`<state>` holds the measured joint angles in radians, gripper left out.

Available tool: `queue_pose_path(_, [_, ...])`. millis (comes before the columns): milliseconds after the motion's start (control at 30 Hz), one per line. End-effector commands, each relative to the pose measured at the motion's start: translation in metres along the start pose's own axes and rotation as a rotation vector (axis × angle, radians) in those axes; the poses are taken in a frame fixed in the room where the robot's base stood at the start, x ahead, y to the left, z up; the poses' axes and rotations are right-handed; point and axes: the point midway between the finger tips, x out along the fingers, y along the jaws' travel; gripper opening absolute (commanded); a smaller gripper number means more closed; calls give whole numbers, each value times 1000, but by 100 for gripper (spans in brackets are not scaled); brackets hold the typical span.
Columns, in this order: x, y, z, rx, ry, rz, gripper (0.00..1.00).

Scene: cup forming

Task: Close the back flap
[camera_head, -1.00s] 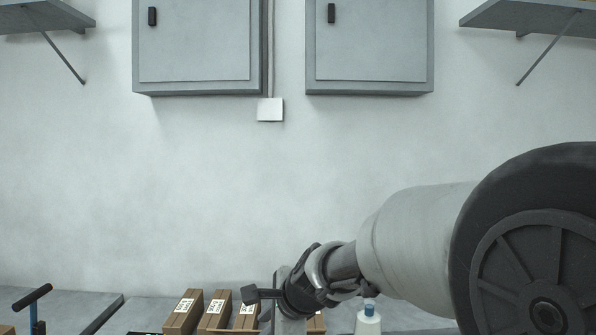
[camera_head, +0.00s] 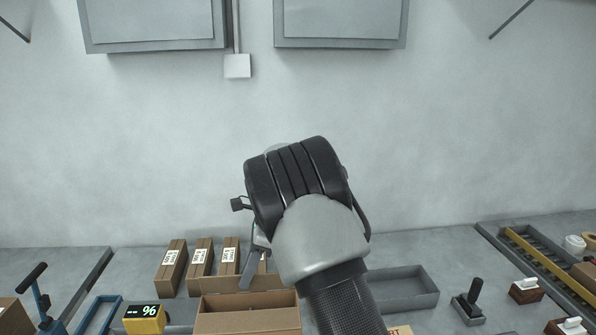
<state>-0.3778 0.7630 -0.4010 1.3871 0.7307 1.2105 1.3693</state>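An open brown cardboard box (camera_head: 248,323) stands at the bottom centre of the head view, cut off by the lower edge. Its back side or raised back flap (camera_head: 240,299) shows as a brown strip along the top; I cannot tell how far it is folded. My arm's dark wrist covers the area just right of and above the box. A grey part of my gripper (camera_head: 254,264) points down behind the box's back edge. The fingertips are mostly hidden by the wrist, so whether they are open or shut is unclear. Contact with the flap cannot be seen.
Several labelled closed boxes (camera_head: 199,262) stand behind. A grey tray (camera_head: 405,284) lies to the right. A yellow display unit (camera_head: 144,319) and a blue-framed tool (camera_head: 41,301) are at the left. A black-handled stamp (camera_head: 469,303) and a conveyor (camera_head: 541,254) are at the right.

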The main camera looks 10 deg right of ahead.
Motion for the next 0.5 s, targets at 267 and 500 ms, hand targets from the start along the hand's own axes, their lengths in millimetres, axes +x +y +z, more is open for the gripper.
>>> queue_pose_path(267, [-4, -11, -1, 59, 0, 140, 22])
queue_pose_path(500, [-46, -16, -1, 56, -2, 134, 22])
